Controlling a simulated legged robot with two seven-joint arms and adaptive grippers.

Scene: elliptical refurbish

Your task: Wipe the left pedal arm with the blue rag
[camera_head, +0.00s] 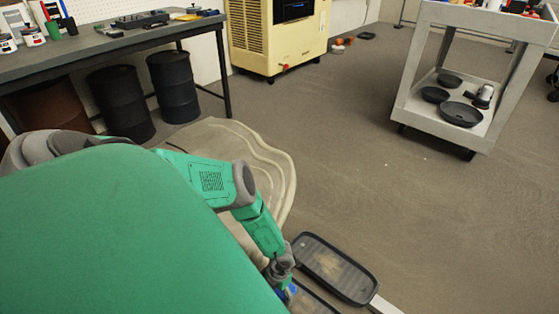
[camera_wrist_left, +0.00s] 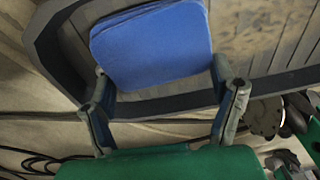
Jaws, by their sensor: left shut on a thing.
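My left gripper (camera_head: 283,280) is low over the near pedal, with its fingers shut on the blue rag (camera_head: 291,291). In the left wrist view the blue rag (camera_wrist_left: 150,45) is a flat pad between the two fingers and covers part of a dark-rimmed pedal (camera_wrist_left: 55,50) with a dusty, brownish surface. I cannot tell whether the rag touches it. In the head view the near pedal (camera_head: 312,303) is cut off by the bottom edge, and a second dusty black pedal (camera_head: 335,268) lies beyond it. The left pedal arm cannot be made out. My right gripper is not in view.
A pale bar (camera_head: 385,305) runs from the far pedal. A beige sheet (camera_head: 275,165) lies on the floor beside my arm. A workbench (camera_head: 100,45) with drums below stands back left. A grey cart (camera_head: 408,105) with black pans stands right. Floor between is clear.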

